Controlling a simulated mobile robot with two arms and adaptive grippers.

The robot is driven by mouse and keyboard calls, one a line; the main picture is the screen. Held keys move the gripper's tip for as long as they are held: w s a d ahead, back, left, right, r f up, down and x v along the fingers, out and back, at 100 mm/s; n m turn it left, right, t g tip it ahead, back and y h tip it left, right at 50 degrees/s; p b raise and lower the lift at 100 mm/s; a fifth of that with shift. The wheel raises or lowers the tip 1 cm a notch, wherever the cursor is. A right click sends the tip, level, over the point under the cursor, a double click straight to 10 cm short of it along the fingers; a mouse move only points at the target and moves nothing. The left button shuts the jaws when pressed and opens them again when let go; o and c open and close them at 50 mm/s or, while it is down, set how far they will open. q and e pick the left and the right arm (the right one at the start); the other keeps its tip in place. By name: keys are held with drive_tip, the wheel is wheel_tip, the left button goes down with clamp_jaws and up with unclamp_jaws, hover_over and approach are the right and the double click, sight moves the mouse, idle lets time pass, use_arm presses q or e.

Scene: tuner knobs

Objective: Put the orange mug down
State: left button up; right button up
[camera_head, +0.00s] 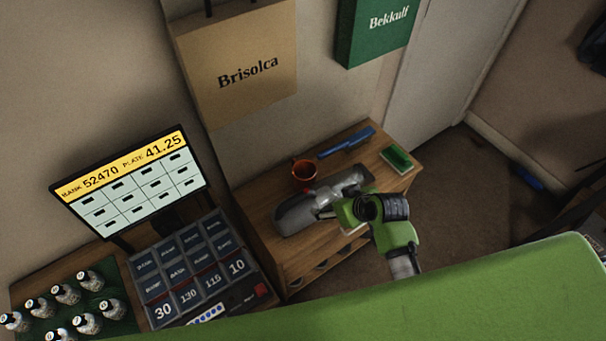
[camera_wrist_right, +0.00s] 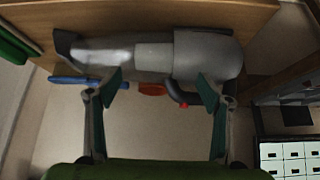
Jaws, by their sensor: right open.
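The orange mug (camera_head: 305,171) stands on the wooden cabinet top (camera_head: 262,190), near the wall; the wrist view shows only a small part of it (camera_wrist_right: 152,89), the rest hidden behind a grey rounded object (camera_wrist_right: 205,55). My right gripper (camera_head: 326,204) is over the front of the cabinet, nearer the camera than the mug and apart from it. In the right wrist view its two fingers (camera_wrist_right: 160,80) are spread wide, with nothing visibly clamped between them. My left gripper is not in view.
The grey object (camera_head: 294,213) lies at the cabinet's front beside my gripper. A blue object (camera_head: 346,142) and a green block (camera_head: 397,158) lie to the mug's right. A till (camera_head: 190,265) and screen (camera_head: 130,188) stand left, with bottles (camera_head: 66,293). Bags (camera_head: 240,65) hang above.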

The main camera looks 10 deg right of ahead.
drive_tip(key=shift+n+t+y, duration=0.3)
drive_tip(key=shift+t+y, duration=0.2)
drive_tip(key=shift+t, duration=0.3)
drive_tip(key=w+r, duration=0.1)
drive_tip(key=w, duration=0.1)
drive_tip(key=w+r, duration=0.4)
drive_tip(key=shift+w+a+r, duration=0.1)
drive_tip(key=shift+w+a, duration=0.1)
drive_tip(key=shift+a, duration=0.1)
drive_tip(key=shift+w, duration=0.35)
approach(307, 170)
drive_tip(key=a+r, duration=0.2)
drive_tip(key=shift+s+a+r, duration=0.2)
drive_tip(key=shift+s+r, duration=0.2)
drive_tip(key=shift+f+x, duration=0.2)
drive_tip(key=shift+x, duration=2.5)
drive_tip(key=shift+s, duration=0.2)
drive_tip(key=c, duration=1.8)
drive_tip(key=shift+r, duration=0.1)
drive_tip(key=shift+c, duration=1.3)
